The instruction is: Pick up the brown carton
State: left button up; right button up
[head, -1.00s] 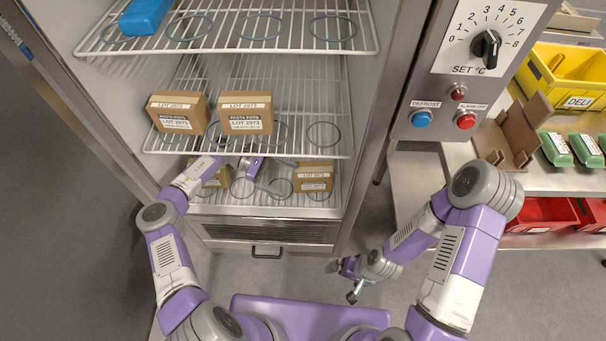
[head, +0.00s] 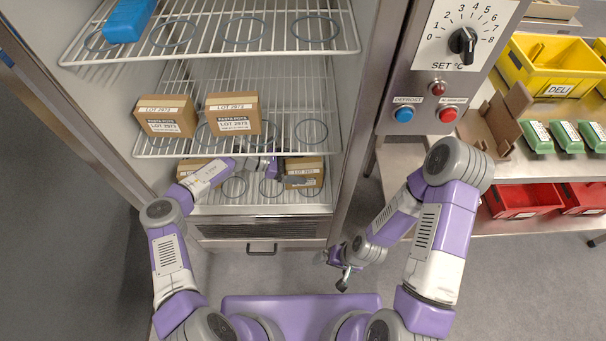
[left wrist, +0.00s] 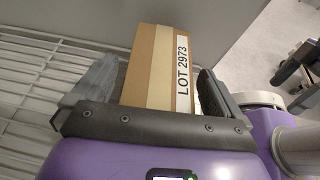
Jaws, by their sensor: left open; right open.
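Brown cartons with white LOT 2973 labels stand in the open cabinet. One brown carton (head: 308,171) is at the right of the bottom shelf. My left gripper (head: 290,173) is open at its left side. In the left wrist view, a brown carton (left wrist: 160,65) stands between the spread fingers of my left gripper (left wrist: 155,92), not clamped. Another carton (head: 193,168) sits at the left of the bottom shelf, partly hidden by my left arm. Two more cartons, one on the left (head: 166,116) and one beside it (head: 233,114), stand on the middle shelf. My right gripper (head: 340,270) is open and empty, low outside the cabinet.
The middle wire shelf (head: 285,150) lies above my left gripper. A blue box (head: 129,19) is on the top shelf. The control panel (head: 430,90) stands right of the cabinet. Bins, an open cardboard box (head: 497,122) and green packs (head: 567,137) are on the right rack.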

pick_arm(q)
jog(key=shift+d+f, duration=0.2)
jog(key=shift+d, duration=0.2)
jog(key=shift+c, duration=0.2)
jog(key=c, duration=1.2)
jog(key=shift+r, duration=0.1)
jog(key=shift+c, duration=0.8)
